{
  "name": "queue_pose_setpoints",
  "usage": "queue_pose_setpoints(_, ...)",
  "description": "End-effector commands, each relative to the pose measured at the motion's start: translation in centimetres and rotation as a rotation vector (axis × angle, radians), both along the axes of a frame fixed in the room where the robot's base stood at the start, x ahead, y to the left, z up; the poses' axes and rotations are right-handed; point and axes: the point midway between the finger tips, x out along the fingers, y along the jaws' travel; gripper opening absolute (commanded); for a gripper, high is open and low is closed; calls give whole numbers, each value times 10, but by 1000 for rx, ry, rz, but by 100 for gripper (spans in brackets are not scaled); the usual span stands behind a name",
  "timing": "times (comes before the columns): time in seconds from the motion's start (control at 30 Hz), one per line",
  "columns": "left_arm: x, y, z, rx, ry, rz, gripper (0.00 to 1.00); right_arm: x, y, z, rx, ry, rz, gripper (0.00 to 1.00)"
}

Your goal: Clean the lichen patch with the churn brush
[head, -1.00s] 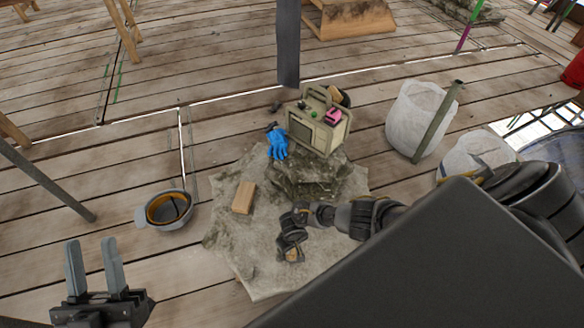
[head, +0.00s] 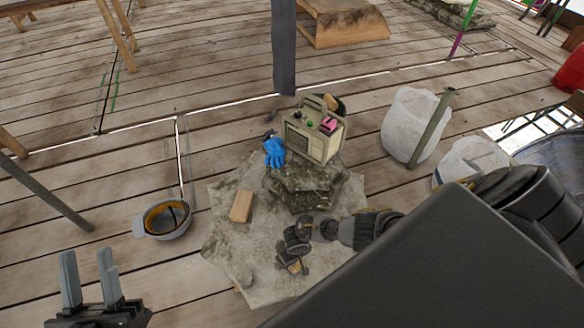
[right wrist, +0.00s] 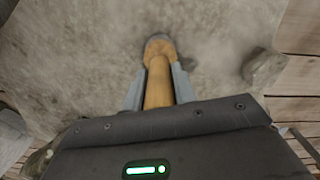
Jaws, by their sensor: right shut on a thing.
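The churn brush (right wrist: 159,85) shows in the right wrist view as a wooden handle with a rounded end. My right gripper (right wrist: 158,88) is shut on it, one finger on each side. In the head view my right gripper (head: 292,262) is low over the front part of a grey mottled slab (head: 230,255); whether the brush touches the slab I cannot tell. I cannot make out a distinct lichen patch on the slab's mottled surface. My left gripper (head: 88,278) is open and empty at the lower left, away from the slab.
A boxy radio (head: 313,138) and a blue glove (head: 274,153) are on a stacked stone (head: 305,190). A wooden block (head: 241,206) lies on the slab. A grey helmet-like bowl (head: 164,220) is left, white bags (head: 408,122) right.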

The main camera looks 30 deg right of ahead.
Motion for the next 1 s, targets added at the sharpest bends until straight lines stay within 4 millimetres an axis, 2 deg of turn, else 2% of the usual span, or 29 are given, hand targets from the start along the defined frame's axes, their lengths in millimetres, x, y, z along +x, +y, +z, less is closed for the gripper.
queue_pose_setpoints(0.27, 0, 0, 0, 0, 0, 0, 36, 1, -3, 0, -1, -1, -1, 0)
queue_pose_setpoints(0.8, 0, 0, -12, 0, 0, 0, 36, 23, -16, -2, -2, -3, -3, 0)
queue_pose_setpoints(1.0, 0, 0, -13, 0, 0, 0, 36, 26, -18, -2, -3, -2, -4, 0)
